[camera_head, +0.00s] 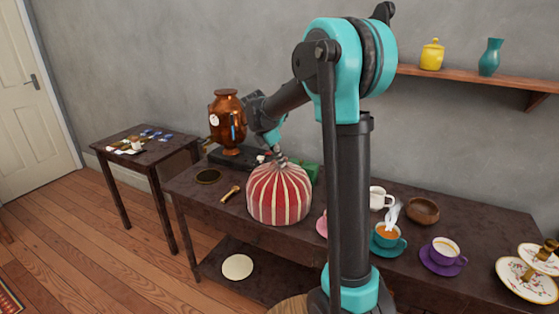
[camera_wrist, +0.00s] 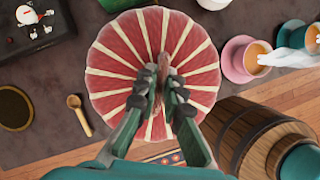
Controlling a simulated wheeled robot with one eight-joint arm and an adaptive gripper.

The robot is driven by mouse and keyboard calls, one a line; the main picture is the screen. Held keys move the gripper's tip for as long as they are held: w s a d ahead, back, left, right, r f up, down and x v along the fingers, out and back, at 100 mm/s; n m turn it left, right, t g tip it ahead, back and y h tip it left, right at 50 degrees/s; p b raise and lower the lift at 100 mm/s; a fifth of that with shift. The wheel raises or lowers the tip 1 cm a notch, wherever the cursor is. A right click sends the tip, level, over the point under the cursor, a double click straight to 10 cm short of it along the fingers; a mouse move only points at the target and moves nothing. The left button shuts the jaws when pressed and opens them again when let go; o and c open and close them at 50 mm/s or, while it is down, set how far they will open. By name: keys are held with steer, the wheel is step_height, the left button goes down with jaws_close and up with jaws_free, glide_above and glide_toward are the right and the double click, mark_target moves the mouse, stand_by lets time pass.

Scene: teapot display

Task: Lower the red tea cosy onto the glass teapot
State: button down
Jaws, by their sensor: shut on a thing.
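The red tea cosy (camera_head: 280,198) is a striped red and cream dome at the middle of the dark table (camera_head: 190,190). In the wrist view it fills the upper middle as a round striped shape (camera_wrist: 112,62). My gripper (camera_wrist: 163,88) is above its centre, shut on the brownish tab at its top. In the head view my gripper (camera_head: 279,158) meets the cosy's top from above. The cosy looks upright, with its lower edge close to the tabletop. The glass teapot does not show in either view; I cannot tell whether it is under the cosy.
A copper samovar (camera_head: 228,112) stands behind left. A wooden scoop (camera_head: 230,193) and dark round mat (camera_head: 208,177) lie left. A green box (camera_head: 306,172) is close behind. Teal (camera_head: 388,240) and purple (camera_head: 445,250) cups, a bowl (camera_head: 423,211) and tiered stand (camera_head: 530,282) are right.

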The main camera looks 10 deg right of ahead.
steer(key=shift+f, duration=0.2)
steer(key=c, duration=1)
jaws_free()
steer(key=shift+r, duration=0.15)
steer(key=shift+r, duration=3.4)
steer(key=s+d+f+m+y, duration=0.1)
steer(key=s+f+m, duration=0.5)
steer(key=s, duration=0.4)
steer(key=s+d+f+m+t+y, duration=0.1)
steer(key=s+f+m, duration=0.6)
steer(key=s+m, duration=0.2)
steer(key=s+d+f+m+t+y, duration=0.1)
steer(key=s+d+f+m+y, duration=0.1)
steer(key=s+f+m, duration=0.4)
steer(key=s+m, duration=0.1)
steer(key=s, duration=0.4)
steer(key=shift+s+f+m, duration=0.15)
steer(key=shift+s+m, duration=0.05)
steer(key=shift+m, duration=0.2)
